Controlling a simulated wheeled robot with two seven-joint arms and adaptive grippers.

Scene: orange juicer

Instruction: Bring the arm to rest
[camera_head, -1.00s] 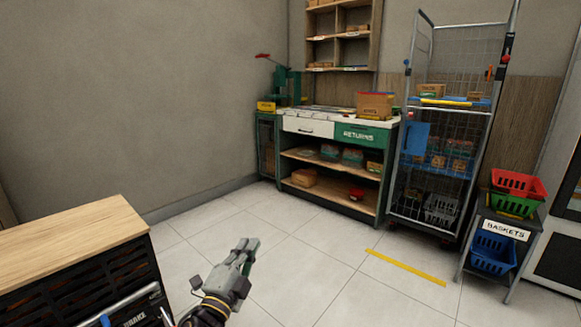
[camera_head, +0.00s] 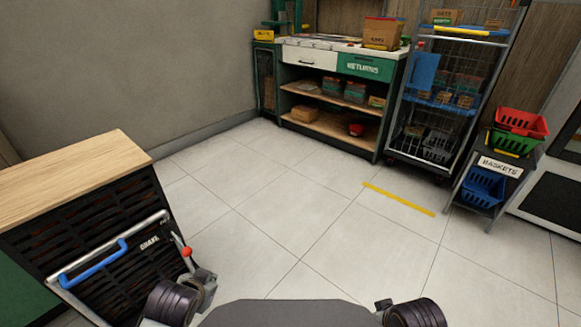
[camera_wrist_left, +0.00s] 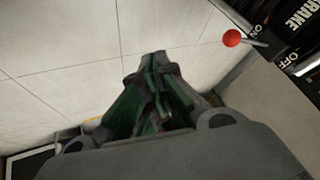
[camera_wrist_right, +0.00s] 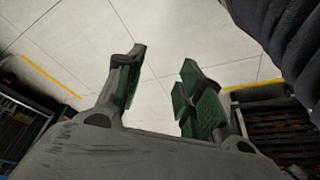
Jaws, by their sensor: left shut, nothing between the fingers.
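My left gripper (camera_wrist_left: 158,65) is shut and empty in the left wrist view, its green-padded fingers together above the pale tiled floor. The red knob of the brake lever (camera_wrist_left: 232,38) is apart from it, at the upper right of that view. In the head view my left arm is folded low at the bottom edge, right of the brake cart (camera_head: 100,240). My right gripper (camera_wrist_right: 163,68) is open and empty in the right wrist view, its fingers apart over the floor. In the head view only a dark part of my right arm shows at the bottom.
The cart's blue-gripped handle (camera_head: 95,262) and red-knobbed lever (camera_head: 187,252) are close to my left arm. The returns bench (camera_head: 362,67), a wire cage trolley (camera_head: 455,75) and the baskets stand (camera_head: 500,165) are farther back. The tiled floor (camera_head: 280,205) between is clear.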

